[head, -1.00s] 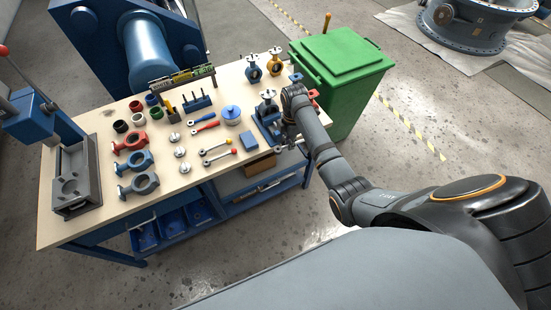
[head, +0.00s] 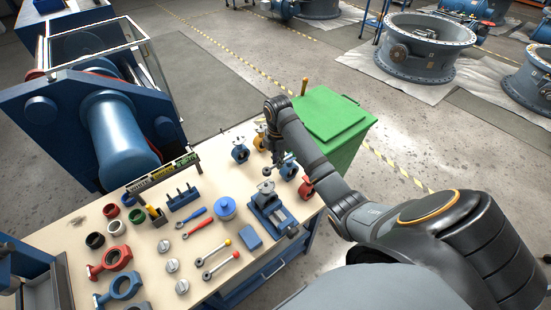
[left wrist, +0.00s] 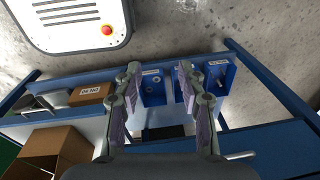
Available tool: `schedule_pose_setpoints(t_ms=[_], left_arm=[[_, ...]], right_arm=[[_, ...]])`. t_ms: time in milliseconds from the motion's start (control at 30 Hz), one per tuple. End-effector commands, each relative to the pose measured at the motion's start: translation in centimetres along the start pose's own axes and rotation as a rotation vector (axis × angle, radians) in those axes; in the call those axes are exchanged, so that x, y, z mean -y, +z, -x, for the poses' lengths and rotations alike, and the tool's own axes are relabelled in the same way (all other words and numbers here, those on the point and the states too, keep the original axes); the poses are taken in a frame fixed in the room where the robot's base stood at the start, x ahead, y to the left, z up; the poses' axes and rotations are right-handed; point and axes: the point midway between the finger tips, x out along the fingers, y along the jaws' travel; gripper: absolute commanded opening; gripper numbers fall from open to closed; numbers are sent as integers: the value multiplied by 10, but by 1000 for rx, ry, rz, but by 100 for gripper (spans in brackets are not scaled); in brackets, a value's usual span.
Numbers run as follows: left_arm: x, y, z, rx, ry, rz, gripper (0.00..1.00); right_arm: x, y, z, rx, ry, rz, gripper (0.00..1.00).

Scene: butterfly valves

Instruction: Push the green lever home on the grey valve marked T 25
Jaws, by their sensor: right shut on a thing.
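My right gripper (head: 279,163) is at the back right of the bench, above and beyond the vise. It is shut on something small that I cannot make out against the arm. A grey valve (head: 266,188) appears to sit in the blue vise (head: 277,217), below and left of the gripper and apart from it; I cannot read its marking. No green lever can be made out in either view. My left gripper (left wrist: 157,75) is open and empty in the left wrist view, at the front of the bench's lower shelf.
Blue (head: 240,152) and red (head: 306,188) valves stand around the right gripper. A green bin (head: 325,115) is behind. A cardboard box (left wrist: 55,150) is near the left gripper.

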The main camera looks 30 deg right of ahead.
Motion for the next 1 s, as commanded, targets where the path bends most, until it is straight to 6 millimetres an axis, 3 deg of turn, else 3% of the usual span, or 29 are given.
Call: schedule_pose_setpoints(t_ms=[167,400,467,567,800,1000], left_arm=[[-2,10,0,12,2,0,40],[-1,-35,1,-55,1,2,40],[0,-40,1,-62,0,3,40],[0,-37,0,-57,0,3,40],[-1,-7,0,-12,1,1,40],[0,-9,0,-14,0,1,40]], right_arm=[[0,0,-13,0,0,0,0],[0,0,-32,-1,-1,0,0],[0,0,-34,-1,-1,0,0],[0,0,-37,0,1,0,0],[0,0,-39,0,1,0,0],[0,0,-39,0,1,0,0]])
